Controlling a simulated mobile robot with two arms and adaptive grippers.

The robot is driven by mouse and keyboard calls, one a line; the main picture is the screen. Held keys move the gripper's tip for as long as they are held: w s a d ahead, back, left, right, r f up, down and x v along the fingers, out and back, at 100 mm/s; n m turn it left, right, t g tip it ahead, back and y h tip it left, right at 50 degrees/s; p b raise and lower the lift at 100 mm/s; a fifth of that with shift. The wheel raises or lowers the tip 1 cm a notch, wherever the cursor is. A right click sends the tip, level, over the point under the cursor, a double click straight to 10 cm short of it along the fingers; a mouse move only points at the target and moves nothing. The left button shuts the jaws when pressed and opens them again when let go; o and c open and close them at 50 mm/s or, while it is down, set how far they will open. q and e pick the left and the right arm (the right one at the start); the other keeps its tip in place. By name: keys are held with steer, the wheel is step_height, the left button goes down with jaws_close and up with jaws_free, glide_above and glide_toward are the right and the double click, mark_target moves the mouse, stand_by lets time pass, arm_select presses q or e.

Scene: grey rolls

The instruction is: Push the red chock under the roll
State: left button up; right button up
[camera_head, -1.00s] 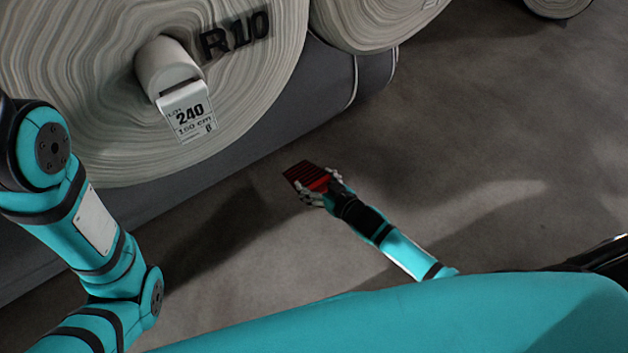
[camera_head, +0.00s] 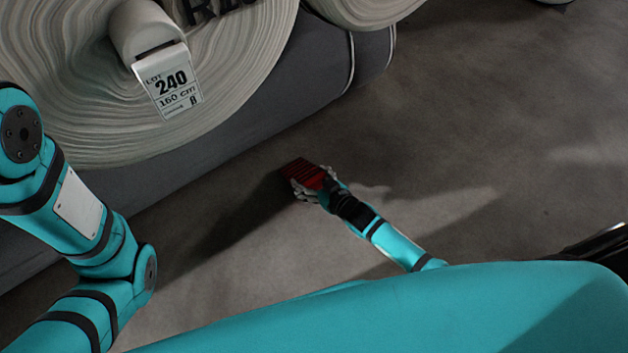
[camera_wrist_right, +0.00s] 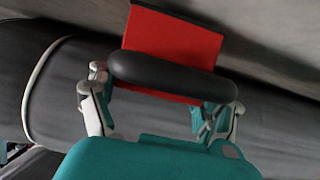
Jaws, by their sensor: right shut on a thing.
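Another pale roll (camera_head: 365,10) is at the top, above the grey roll's banded end. The concrete floor (camera_head: 500,130) is clear to the right. A dark shadow lies on the floor left of the chock.

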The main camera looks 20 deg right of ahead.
steer(key=w+a+b, duration=0.1)
steer(key=w, duration=0.2)
steer(key=w+a+b, duration=0.1)
steer(key=w, duration=0.2)
steer(key=w+a+b, duration=0.1)
steer(key=w, duration=0.2)
steer(key=shift+w+a+f+b, duration=0.1)
steer(key=shift+w+a+b, duration=0.15)
steer(key=shift+b, duration=0.15)
steer(key=shift+w+a+b, duration=0.3)
steer(key=shift+w+b, duration=0.1)
steer(key=shift+w, duration=0.45)
steer(key=shift+f, duration=0.3)
steer(key=shift+b, duration=0.35)
